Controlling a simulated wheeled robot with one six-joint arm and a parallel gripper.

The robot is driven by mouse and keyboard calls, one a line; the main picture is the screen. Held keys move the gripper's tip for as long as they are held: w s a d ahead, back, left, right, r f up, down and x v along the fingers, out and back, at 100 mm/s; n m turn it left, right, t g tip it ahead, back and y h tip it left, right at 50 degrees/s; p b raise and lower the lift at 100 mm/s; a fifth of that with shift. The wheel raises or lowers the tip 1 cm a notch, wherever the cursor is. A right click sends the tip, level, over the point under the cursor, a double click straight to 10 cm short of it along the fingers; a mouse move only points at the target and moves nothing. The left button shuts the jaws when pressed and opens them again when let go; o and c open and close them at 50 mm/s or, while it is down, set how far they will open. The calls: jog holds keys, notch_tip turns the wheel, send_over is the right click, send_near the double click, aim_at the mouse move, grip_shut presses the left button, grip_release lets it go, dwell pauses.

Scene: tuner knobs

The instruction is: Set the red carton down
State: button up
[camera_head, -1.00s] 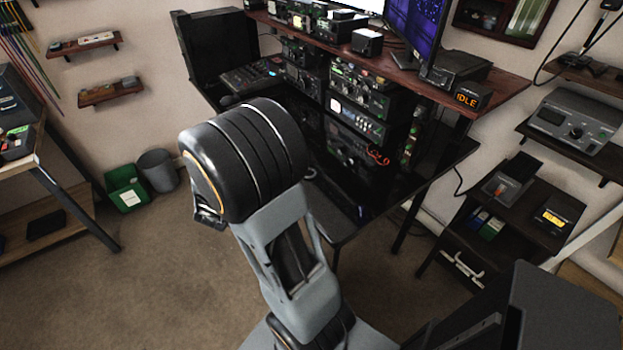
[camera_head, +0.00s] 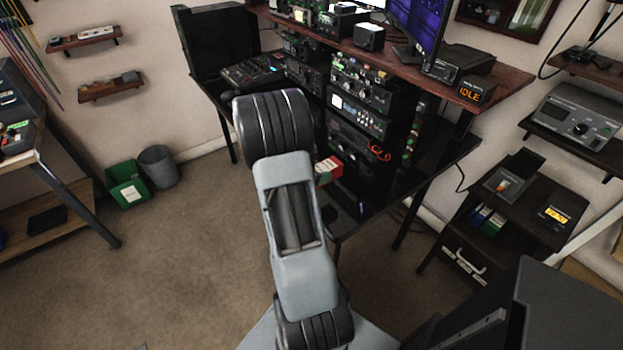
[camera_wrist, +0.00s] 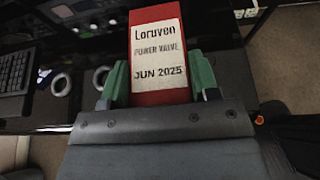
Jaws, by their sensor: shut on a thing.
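The red carton (camera_wrist: 145,15) has a white label reading "Loruven POWER VALVE JUN 2025" in the wrist view. My gripper (camera_wrist: 157,82) is shut on it, with a green-padded finger on each side. In the head view the carton (camera_head: 329,164) shows just right of my arm, in front of the radio rack and over the black desk's edge area. My fingers are mostly hidden behind my arm there. I cannot tell whether the carton touches the desk.
The black desk top (camera_head: 375,205) runs below the stacked radio gear (camera_head: 358,120). A keyboard (camera_wrist: 14,75) lies at the left in the wrist view. A red-brown shelf (camera_head: 505,85) overhangs the desk. A green bin (camera_head: 125,180) and a grey bin (camera_head: 158,165) stand on the floor at left.

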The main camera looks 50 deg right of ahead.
jog(key=w+d+f, duration=0.1)
jog(key=f, duration=0.1)
jog(key=w+d+f, duration=0.1)
jog(key=w+f, duration=0.1)
jog(key=w+d+f, duration=0.1)
jog(key=w+f, duration=0.1)
jog(key=shift+d, duration=0.15)
jog(key=shift+w+d+f, duration=0.1)
jog(key=shift+w+f, duration=0.05)
jog(key=shift+f, duration=1.6)
jog(key=shift+f, duration=0.2)
jog(key=o, duration=1)
jog(key=shift+r, duration=0.2)
